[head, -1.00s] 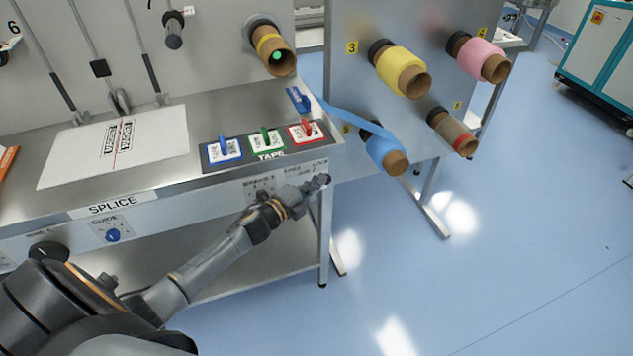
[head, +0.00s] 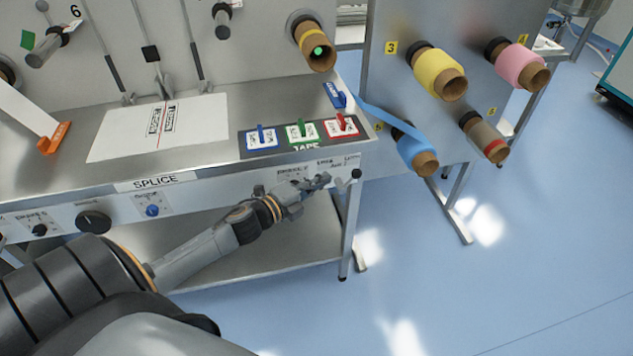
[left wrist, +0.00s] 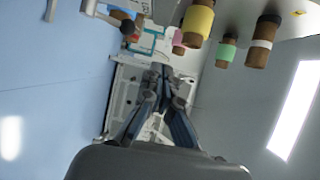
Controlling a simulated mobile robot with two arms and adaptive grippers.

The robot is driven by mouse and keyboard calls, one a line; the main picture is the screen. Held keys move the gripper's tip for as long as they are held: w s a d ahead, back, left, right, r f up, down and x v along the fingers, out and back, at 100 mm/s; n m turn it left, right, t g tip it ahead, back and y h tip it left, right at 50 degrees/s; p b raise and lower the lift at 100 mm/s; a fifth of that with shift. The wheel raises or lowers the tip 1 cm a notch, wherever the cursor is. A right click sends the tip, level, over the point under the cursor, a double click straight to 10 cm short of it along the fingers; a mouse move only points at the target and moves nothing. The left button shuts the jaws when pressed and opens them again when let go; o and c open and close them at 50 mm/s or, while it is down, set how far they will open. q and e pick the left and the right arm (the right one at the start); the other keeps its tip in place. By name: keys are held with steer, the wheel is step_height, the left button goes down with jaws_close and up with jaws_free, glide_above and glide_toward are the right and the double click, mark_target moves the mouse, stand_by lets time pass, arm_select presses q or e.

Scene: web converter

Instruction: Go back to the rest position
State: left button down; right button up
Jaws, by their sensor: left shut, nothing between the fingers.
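My left gripper (head: 318,184) is in front of the front panel of the splice table (head: 75,188), near the right end, just left of a small dark knob (head: 356,174). Its fingers are shut with nothing between them. In the left wrist view the two fingers (left wrist: 160,75) come together at their tips. My left arm reaches in from the lower left of the head view. My right gripper is in neither view.
On the table are a white splice sheet (head: 200,128), blue, green and red tape holders (head: 302,134) and an orange-ended piece (head: 54,138). At the right stands a rack (head: 385,75) with yellow, pink, blue and brown rolls. Blue floor (head: 560,230) is clear at the right.

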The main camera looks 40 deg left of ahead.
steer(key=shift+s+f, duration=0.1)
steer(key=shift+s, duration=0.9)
